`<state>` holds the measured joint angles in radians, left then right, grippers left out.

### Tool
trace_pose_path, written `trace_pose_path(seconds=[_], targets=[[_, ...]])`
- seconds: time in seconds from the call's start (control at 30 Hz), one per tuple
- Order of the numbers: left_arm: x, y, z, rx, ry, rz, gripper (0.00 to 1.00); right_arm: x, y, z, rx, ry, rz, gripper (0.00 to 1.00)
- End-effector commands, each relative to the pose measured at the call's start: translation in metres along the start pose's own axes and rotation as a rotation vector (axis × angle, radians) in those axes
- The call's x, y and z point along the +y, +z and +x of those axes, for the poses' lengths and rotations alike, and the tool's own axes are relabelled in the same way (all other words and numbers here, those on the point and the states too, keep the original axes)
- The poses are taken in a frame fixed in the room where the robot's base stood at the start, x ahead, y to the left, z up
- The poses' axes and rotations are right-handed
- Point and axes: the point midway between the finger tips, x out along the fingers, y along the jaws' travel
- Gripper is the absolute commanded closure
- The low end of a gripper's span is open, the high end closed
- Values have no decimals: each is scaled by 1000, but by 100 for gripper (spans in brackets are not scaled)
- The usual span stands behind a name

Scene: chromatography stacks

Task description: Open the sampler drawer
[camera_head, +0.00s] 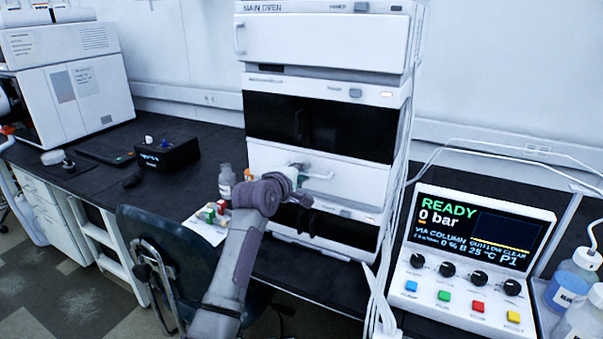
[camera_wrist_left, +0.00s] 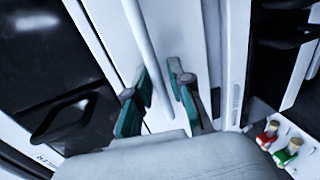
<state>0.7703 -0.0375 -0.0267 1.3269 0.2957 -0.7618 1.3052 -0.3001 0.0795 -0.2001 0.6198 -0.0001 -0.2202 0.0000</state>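The sampler drawer (camera_head: 352,185) appears to be the white front panel in the middle of the instrument stack. It looks closed, flush with the stack. Its pale bar handle (camera_head: 320,176) sticks out, partly covered by my left gripper (camera_head: 298,172). In the left wrist view the handle bar (camera_wrist_left: 150,55) runs down toward the space between the two teal-padded fingers of my left gripper (camera_wrist_left: 160,98). The fingers are apart, with visible gaps beside the bar, so they are not clamped on it. My right gripper does not show.
Dark glossy panels (camera_head: 350,130) lie above the drawer. Small coloured-cap vials (camera_head: 212,212) and a clear bottle (camera_head: 226,181) stand left of the stack. A control box (camera_head: 480,250) reads READY, 0 bar at right. A dark chair (camera_head: 165,255) is in front.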

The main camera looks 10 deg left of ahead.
Motion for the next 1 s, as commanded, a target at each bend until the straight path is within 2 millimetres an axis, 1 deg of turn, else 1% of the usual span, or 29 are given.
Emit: trace_pose_path(seconds=[0.2,0.33,0.77,0.87,1.0], targets=[[0,0,0,0,0,1,79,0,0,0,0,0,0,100],[0,0,0,0,0,1,100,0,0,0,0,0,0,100],[0,0,-1,0,-1,0,100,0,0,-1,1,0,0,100],[0,0,-3,0,-1,0,100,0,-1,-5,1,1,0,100],[0,0,-11,0,-4,-1,100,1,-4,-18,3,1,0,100]])
